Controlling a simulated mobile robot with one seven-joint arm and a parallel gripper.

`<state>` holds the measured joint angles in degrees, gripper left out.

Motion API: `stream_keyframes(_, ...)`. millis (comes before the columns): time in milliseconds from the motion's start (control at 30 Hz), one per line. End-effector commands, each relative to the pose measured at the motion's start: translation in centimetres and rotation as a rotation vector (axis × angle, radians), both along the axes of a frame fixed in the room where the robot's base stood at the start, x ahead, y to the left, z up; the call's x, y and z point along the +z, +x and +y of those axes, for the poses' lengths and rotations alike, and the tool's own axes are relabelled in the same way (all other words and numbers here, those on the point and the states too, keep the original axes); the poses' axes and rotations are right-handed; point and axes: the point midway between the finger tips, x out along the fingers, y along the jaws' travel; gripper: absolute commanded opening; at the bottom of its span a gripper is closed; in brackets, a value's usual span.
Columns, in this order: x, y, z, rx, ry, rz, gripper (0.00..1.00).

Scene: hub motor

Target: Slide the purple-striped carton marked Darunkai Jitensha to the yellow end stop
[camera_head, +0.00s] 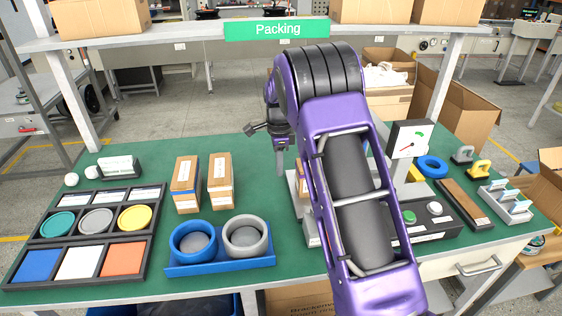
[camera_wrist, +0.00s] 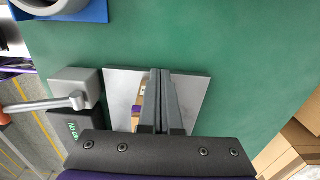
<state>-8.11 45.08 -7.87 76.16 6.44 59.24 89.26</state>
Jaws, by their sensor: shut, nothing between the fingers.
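My gripper (camera_head: 280,168) points down over the green table, left of a pale grey fixture that my arm mostly hides. In the wrist view, its fingers (camera_wrist: 160,76) are together and empty, in front of a light grey plate (camera_wrist: 193,92). A carton with a purple patch (camera_wrist: 138,112) shows partly behind the fingers; its label cannot be read. In the head view, only a sliver of this carton (camera_head: 301,168) shows beside my arm. I cannot tell whether the fingers touch it.
Two other cartons, one blue-striped (camera_head: 187,184) and one tan (camera_head: 220,181), stand to the left. Blue and grey cups sit in a blue holder (camera_head: 220,263). A dial gauge (camera_head: 408,142) and a button box (camera_head: 428,219) stand right of my arm. Green table between cartons and gripper is clear.

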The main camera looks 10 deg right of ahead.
Motion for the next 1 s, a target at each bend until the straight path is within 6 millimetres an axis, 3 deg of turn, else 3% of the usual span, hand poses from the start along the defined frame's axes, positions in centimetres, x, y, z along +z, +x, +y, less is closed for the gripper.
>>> stream_keyframes(100, -3.0, -0.1, 0.0, 0.000, 0.000, 0.005, 0.00)
stream_keyframes(267, -6.2, -0.1, -0.1, -0.001, 0.000, 0.003, 0.00)
stream_keyframes(533, -6.0, 0.0, -3.5, -0.003, 0.001, -0.001, 0.00)
stream_keyframes(1000, -6.0, 0.0, -4.1, -0.001, 0.000, -0.001, 0.00)
